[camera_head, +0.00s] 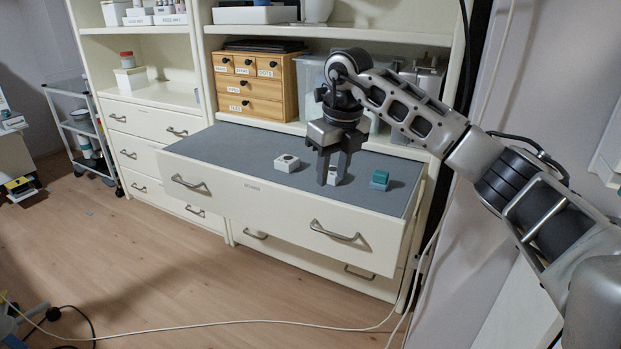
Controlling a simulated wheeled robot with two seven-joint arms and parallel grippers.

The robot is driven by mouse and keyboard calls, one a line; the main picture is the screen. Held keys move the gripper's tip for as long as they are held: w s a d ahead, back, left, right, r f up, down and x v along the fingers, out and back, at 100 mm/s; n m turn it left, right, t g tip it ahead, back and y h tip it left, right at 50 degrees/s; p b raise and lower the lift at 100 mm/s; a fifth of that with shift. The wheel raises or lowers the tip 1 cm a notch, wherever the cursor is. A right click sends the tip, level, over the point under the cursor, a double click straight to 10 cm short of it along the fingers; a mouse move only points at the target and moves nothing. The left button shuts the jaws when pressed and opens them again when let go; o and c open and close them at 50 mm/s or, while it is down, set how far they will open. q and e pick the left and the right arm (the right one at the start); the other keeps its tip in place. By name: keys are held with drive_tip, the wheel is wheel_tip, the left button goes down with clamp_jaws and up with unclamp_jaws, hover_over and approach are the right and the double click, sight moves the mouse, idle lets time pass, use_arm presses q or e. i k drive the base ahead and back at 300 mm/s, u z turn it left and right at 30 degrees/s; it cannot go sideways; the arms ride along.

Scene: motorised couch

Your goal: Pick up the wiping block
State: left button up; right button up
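A small block with a teal top and a grey-blue lower part (380,180), which looks like the wiping block, lies on the grey surface of the pulled-out drawer, near its right end. My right gripper (332,178) points down over the drawer, to the left of this block and apart from it. Its two fingers stand apart, and a small white block (332,174) shows between or just behind them, partly hidden. I cannot tell if the fingers touch it. Another white block with a dark round spot (287,162) lies further left. My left gripper is not in view.
The drawer front (262,208) has two metal handles. A wooden box of small drawers (255,85) and a clear bin (311,80) stand on the shelf behind. The left part of the drawer surface is clear. A white cable (210,325) runs across the floor.

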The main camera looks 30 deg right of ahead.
sight(380, 181)
drive_tip(key=u, duration=0.15)
drive_tip(key=i, duration=2.4)
drive_tip(key=z, duration=2.25)
